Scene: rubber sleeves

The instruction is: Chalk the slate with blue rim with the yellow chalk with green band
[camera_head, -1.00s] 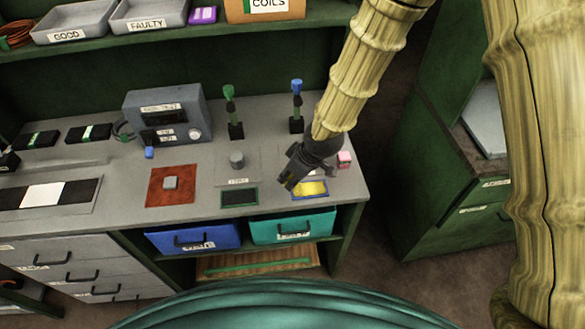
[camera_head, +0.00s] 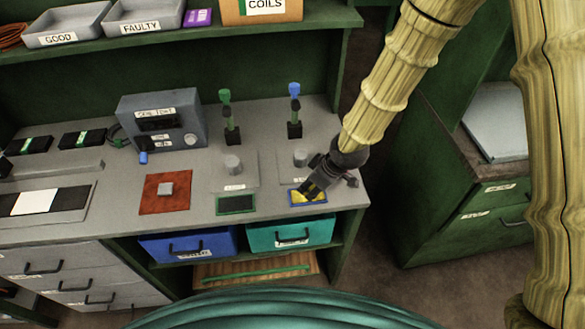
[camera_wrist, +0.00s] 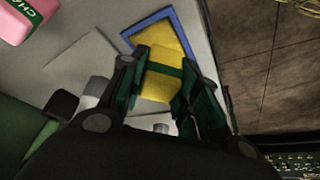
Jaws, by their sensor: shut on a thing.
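The slate with blue rim (camera_head: 312,203) lies flat near the front right corner of the bench, and its inside shows yellow. Its blue rim (camera_wrist: 140,24) also shows at the top of the wrist view. My gripper (camera_head: 308,192) points down over this slate and covers part of it. It is shut on the yellow chalk with green band (camera_wrist: 158,88), with a finger on each side. The chalk's far end overlaps the yellow area in the wrist view; I cannot tell whether it touches. In the head view my gripper hides the chalk.
A slate with green rim (camera_head: 236,211) lies to the left, with a grey knob (camera_head: 233,164) behind it. Another knob (camera_head: 300,157) and a blue-topped upright post (camera_head: 294,110) stand behind my gripper. A pink block (camera_wrist: 28,18) shows in the wrist view. The bench's right edge is close.

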